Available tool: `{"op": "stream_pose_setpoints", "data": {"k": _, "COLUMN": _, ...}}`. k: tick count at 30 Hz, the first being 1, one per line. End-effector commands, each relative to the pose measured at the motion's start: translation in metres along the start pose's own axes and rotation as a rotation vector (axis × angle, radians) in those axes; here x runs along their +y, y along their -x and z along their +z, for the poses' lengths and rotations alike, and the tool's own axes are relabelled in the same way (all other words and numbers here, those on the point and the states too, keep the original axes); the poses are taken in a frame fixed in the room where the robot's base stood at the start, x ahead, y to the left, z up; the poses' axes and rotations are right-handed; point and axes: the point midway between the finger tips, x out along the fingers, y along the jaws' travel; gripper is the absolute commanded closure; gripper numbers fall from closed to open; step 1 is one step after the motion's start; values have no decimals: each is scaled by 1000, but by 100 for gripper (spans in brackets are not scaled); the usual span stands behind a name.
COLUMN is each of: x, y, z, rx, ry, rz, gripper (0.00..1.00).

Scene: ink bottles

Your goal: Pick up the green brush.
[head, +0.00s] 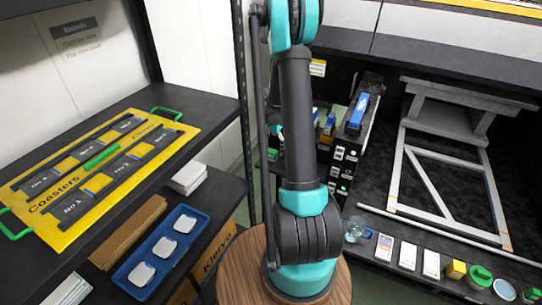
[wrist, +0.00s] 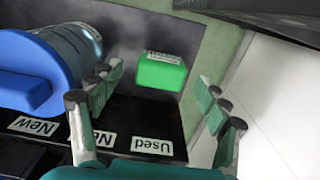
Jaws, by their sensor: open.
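A bright green block-shaped thing (wrist: 161,72) with a white label on its far edge lies on a dark surface in the wrist view. I cannot tell whether it is the green brush; no bristles show. My gripper (wrist: 158,96) is open, with its teal fingers spread to the left and right of the picture. The green thing appears beyond the fingertips, in the gap between them, and nothing is held. In the head view my arm hides much of the middle, and my gripper cannot be made out there.
A blue-capped clear jar (wrist: 68,55) is close to the left fingers. A pale panel (wrist: 275,105) is at right. A yellow tray (head: 72,222) and blue tray (head: 140,258) stand on left shelves.

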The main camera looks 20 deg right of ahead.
Motion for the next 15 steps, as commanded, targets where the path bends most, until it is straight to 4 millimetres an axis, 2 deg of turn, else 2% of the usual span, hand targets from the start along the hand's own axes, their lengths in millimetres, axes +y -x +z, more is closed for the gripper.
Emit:
{"op": "stream_pose_setpoints", "data": {"k": 6, "x": -2, "y": -27, "z": -2, "rx": 0, "ry": 0, "rz": 0, "gripper": 24}}
{"op": "stream_pose_setpoints", "data": {"k": 15, "x": -1, "y": -32, "z": -1, "rx": 0, "ry": 0, "rz": 0, "gripper": 24}}
